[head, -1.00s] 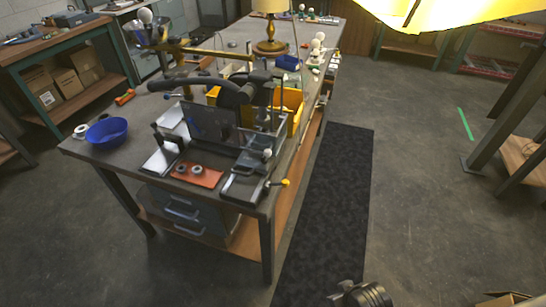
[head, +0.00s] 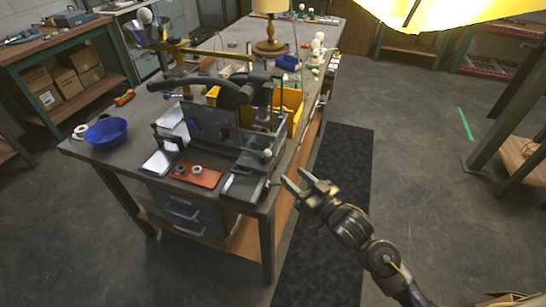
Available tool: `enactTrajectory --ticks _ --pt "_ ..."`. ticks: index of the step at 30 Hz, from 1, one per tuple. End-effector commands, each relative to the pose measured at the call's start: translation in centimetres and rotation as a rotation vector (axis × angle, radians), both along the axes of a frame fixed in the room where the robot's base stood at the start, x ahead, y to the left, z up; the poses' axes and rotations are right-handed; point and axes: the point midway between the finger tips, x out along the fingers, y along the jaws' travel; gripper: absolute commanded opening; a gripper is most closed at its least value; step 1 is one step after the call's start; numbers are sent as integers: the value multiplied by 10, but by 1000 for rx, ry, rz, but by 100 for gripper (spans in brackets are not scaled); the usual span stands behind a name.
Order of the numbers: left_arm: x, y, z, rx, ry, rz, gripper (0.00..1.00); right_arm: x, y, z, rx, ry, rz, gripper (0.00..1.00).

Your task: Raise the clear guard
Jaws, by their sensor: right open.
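A machine with a black curved top arm (head: 232,86) stands on the near end of the workbench. A clear panel that looks like the guard (head: 256,139) stands at its front right, lowered and roughly upright. A small pale knob (head: 267,153) sits by its lower right corner. My right gripper (head: 297,180) is open and empty, just right of the bench's near right corner. Its fingers point up and left toward the machine and appear apart from the guard. The end of the short lever at the bench corner is hidden behind the fingers. My left gripper is out of view.
A red mat (head: 206,178) with two small rings lies in front of the machine. A lamp (head: 271,30) stands farther back. The floor right of the bench is open.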

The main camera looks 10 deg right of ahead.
Motion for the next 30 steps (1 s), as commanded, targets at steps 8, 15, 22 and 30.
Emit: enactTrajectory --ticks 8,15,22,30 --pt "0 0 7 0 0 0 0 28 15 3 0 -1 -1 48" --pt "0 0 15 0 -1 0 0 67 36 2 -1 1 -2 48" --pt "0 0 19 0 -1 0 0 90 48 0 -2 2 -2 48" --pt "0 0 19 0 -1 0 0 95 50 -1 -3 1 -2 48"
